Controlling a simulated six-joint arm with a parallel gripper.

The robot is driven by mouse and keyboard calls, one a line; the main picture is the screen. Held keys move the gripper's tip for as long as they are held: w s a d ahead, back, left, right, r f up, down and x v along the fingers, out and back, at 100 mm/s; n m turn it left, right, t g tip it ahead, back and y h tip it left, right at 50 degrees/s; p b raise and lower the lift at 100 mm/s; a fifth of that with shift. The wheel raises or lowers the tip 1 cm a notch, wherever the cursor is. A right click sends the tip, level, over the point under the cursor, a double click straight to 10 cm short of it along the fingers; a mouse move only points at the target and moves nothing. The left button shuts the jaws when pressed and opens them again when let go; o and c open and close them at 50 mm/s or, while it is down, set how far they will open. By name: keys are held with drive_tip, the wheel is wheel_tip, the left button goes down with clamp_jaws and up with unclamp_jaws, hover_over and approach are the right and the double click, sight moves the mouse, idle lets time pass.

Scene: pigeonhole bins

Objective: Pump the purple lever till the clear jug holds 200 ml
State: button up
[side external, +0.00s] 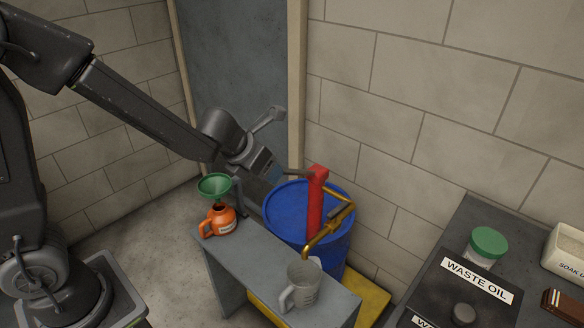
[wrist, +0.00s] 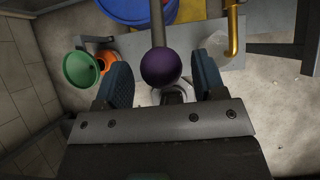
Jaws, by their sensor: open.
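The purple lever knob (wrist: 161,67) sits between the two blue fingers of my open gripper (wrist: 161,82) in the wrist view, with gaps on both sides. The lever's grey rod (wrist: 157,22) runs away from me. In the side view the rod (side external: 296,172) joins the red pump (side external: 316,205), and my gripper (side external: 272,176) is at its left end, hiding the knob. The clear jug (side external: 303,287) stands on the grey bench below the brass spout (side external: 318,242). Its liquid level is too small to read. It shows faintly in the wrist view (wrist: 216,44).
The pump stands on a blue drum (side external: 283,212) against the wall. A green funnel (side external: 214,184) and an orange can (side external: 220,221) are at the left end of the bench (side external: 255,256). A dark counter (side external: 487,232) with a green-lidded jar (side external: 488,244) is at right.

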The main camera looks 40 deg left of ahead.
drive_tip(key=shift+v, duration=2.5)
drive_tip(key=shift+s, duration=0.1)
drive_tip(key=v, duration=1.3)
drive_tip(key=shift+r, duration=0.35)
drive_tip(key=shift+s, duration=0.1)
